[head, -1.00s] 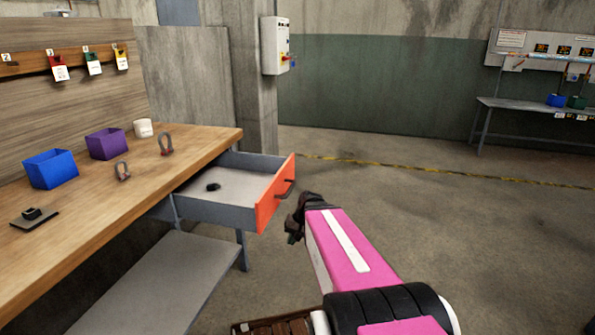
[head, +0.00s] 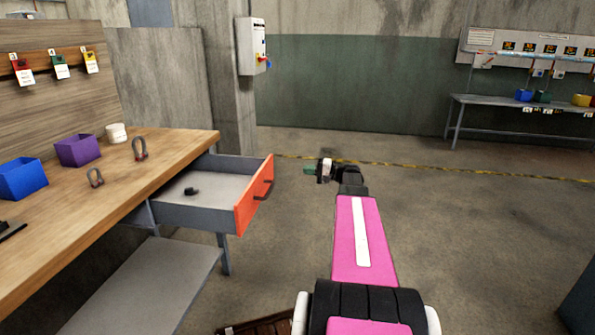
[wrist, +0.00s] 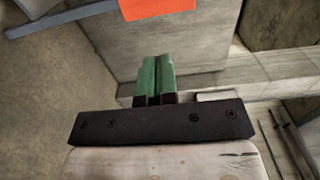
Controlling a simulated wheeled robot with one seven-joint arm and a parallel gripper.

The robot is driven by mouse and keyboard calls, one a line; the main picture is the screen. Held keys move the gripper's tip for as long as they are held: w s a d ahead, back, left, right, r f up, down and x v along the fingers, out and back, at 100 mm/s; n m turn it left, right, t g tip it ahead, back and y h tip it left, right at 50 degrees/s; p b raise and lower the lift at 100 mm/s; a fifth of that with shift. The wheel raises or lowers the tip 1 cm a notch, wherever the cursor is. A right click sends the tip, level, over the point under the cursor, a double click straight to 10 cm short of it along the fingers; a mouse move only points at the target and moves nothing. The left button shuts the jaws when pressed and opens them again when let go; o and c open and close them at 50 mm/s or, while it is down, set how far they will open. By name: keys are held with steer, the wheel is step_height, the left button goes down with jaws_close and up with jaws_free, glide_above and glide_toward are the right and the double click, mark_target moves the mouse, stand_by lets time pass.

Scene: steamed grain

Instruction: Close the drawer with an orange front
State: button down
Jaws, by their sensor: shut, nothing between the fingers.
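The drawer with an orange front (head: 254,196) is pulled out from under the wooden workbench. Its grey tray holds a small dark object (head: 191,191), and a dark handle (head: 263,189) is on the front's outer face. My gripper (head: 308,170) is to the right of the orange front, apart from it, with its fingers pointing left toward the drawer. In the wrist view, the green fingers (wrist: 155,76) are together with nothing between them. The orange front (wrist: 156,8) shows at the top edge of that view.
The bench (head: 120,189) carries a blue bin (head: 22,180), a purple bin (head: 79,151), a white cup (head: 116,133) and two shackles. A lower shelf (head: 150,285) sits under it. Open concrete floor lies right of the drawer.

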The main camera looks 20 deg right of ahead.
steer(key=x, duration=1.2)
steer(key=shift+w+a, duration=0.2)
steer(key=shift+a, duration=0.15)
steer(key=shift+a, duration=0.1)
glide_above(215, 172)
steer(key=shift+w, duration=0.1)
steer(key=shift+w+a, duration=0.1)
stand_by(0.3)
